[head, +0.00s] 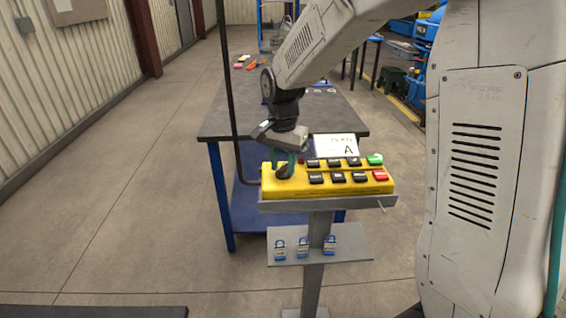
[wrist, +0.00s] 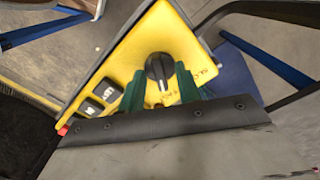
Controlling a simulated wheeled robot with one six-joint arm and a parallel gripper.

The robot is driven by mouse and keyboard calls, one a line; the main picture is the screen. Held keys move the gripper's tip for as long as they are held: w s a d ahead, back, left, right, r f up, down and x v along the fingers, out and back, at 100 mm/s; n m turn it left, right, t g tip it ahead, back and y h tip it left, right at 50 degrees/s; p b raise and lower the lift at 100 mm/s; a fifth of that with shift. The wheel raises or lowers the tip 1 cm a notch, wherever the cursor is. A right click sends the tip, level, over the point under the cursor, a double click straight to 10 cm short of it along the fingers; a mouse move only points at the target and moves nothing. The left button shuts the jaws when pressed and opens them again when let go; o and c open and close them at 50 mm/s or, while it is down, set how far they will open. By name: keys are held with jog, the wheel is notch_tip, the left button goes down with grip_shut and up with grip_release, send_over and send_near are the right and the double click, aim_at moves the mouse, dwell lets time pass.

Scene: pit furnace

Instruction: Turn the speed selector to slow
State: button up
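The yellow control box (head: 330,187) stands on a grey pedestal. Its speed selector is a round black knob (wrist: 160,70) with a raised grip, at the box's left end in the head view. In the wrist view a pale mark on the grip points down toward my gripper. Red lettering that seems to read SLOW (wrist: 207,70) lies right of the knob; more lettering below it is partly hidden. My gripper (head: 283,165) points down over this end. Its green fingertips (wrist: 161,90) stand apart on either side of the knob's lower part, with gaps visible; contact is unclear.
Black buttons (head: 338,177), a green button (head: 375,159) and a red button (head: 381,175) sit right of the knob. A white card (head: 336,146) stands behind the box. A workbench (head: 230,124) stands behind.

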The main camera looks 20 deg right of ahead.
grip_shut()
jog(key=shift+n, duration=0.4)
jog(key=n, duration=0.4)
jog(key=shift+n, duration=0.4)
jog(key=n, duration=0.6)
jog(key=shift+n, duration=0.3)
grip_release()
